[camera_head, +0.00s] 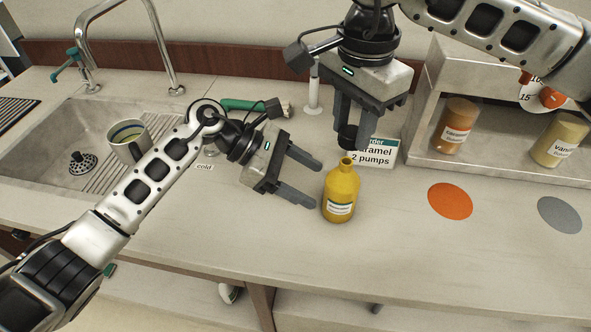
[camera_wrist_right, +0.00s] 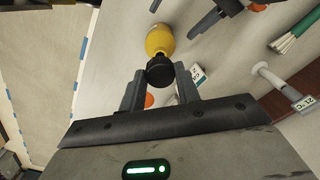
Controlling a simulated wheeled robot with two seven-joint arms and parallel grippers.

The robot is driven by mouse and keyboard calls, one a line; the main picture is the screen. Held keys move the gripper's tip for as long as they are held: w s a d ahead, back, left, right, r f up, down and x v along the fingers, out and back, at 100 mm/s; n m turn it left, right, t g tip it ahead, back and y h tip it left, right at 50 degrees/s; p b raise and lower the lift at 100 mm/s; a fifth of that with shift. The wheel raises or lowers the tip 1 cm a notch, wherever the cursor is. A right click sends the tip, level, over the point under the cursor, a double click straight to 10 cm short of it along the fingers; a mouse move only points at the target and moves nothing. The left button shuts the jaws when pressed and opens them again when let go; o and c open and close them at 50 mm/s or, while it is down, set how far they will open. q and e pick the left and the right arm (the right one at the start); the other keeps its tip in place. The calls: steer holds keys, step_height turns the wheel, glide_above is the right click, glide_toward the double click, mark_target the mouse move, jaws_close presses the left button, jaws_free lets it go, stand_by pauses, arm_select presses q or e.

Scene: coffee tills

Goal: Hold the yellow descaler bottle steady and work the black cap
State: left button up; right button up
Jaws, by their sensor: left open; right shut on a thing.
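The yellow descaler bottle (camera_head: 341,192) stands upright on the counter, its yellow neck bare. The black cap (camera_head: 348,138) is apart from the bottle, just above the neck. My right gripper (camera_head: 354,138) points down and is shut on the cap. In the right wrist view the cap (camera_wrist_right: 159,71) sits between the fingertips, with the bottle (camera_wrist_right: 160,40) behind it. My left gripper (camera_head: 319,185) is open, its two fingers pointing at the bottle from the left. The bottle is just beyond the fingertips, and I see no grip on it.
An order card (camera_head: 374,152) stands right behind the bottle. A shelf (camera_head: 480,173) with a caramel bottle (camera_head: 456,125) and a vanilla bottle (camera_head: 560,139) is at right. Orange (camera_head: 450,201) and grey (camera_head: 559,214) discs lie before it. The sink (camera_head: 50,135) with a mug (camera_head: 128,141) is at left.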

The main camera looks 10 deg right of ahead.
mark_target(331, 194)
arm_select(q)
steer(key=x, duration=0.6)
steer(key=c, duration=1.2)
steer(key=shift+c, duration=0.2)
steer(key=shift+f, duration=0.1)
steer(key=o, duration=1.4)
steer(key=c, duration=1.3)
